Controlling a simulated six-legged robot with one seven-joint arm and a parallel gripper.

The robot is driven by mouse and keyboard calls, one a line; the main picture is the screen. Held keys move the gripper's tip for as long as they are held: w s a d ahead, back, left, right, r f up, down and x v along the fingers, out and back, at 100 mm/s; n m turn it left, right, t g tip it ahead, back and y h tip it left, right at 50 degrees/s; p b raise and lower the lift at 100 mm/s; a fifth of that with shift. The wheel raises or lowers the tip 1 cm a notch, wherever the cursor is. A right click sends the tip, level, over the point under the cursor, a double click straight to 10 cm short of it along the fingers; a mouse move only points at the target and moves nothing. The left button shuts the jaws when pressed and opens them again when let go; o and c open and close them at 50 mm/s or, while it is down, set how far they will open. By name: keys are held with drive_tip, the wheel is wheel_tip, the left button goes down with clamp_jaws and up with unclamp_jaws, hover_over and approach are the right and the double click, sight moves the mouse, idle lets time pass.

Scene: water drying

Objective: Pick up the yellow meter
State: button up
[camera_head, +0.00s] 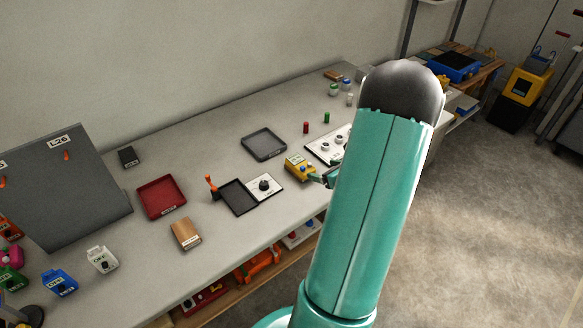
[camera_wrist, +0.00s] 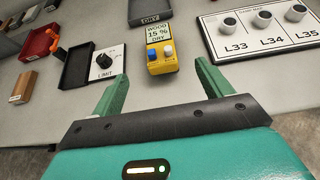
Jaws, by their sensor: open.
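The yellow meter (camera_head: 299,167) sits on the grey workbench, partly beside my arm in the head view. In the wrist view the yellow meter (camera_wrist: 161,52) lies ahead of my gripper, with a label reading "WOOD 15 % DRY" and a blue and a white knob. My gripper (camera_wrist: 160,90) is open and empty, its two green fingers spread to either side of the meter's near end. The meter is a little beyond the fingertips, and no contact shows. In the head view a fingertip of my gripper (camera_head: 328,178) shows near the meter; the rest is hidden behind my arm.
A white limit dial plate (camera_wrist: 103,63) with a black knob lies left of the meter. A white panel (camera_wrist: 262,32) with pegs L33, L34 and L35 lies to the right. A grey DRY tray (camera_head: 263,144) is behind. A red tray (camera_head: 161,197) stands farther left.

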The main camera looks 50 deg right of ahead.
approach(300, 163)
drive_tip(key=x, duration=0.4)
drive_tip(key=shift+s+d+f, duration=0.1)
drive_tip(key=shift+f, duration=0.2)
drive_tip(key=shift+x, duration=3)
drive_tip(key=shift+r, duration=0.2)
drive_tip(key=c, duration=1.3)
drive_tip(key=shift+r, duration=0.5)
wheel_tip(300, 163, up, 3)
drive_tip(key=shift+f, duration=0.2)
drive_tip(key=s+a+r, duration=0.2)
drive_tip(key=r, duration=0.1)
drive_tip(key=s+a+r, duration=0.1)
drive_tip(key=r, duration=0.1)
drive_tip(key=shift+s+a, duration=0.1)
drive_tip(key=s+a+r, duration=0.1)
drive_tip(key=s+a, duration=0.1)
drive_tip(key=s+a+r, duration=0.3)
drive_tip(key=s+a, duration=0.1)
drive_tip(key=s, duration=0.1)
drive_tip(key=shift+a+r, duration=0.2)
drive_tip(key=shift+a, duration=0.1)
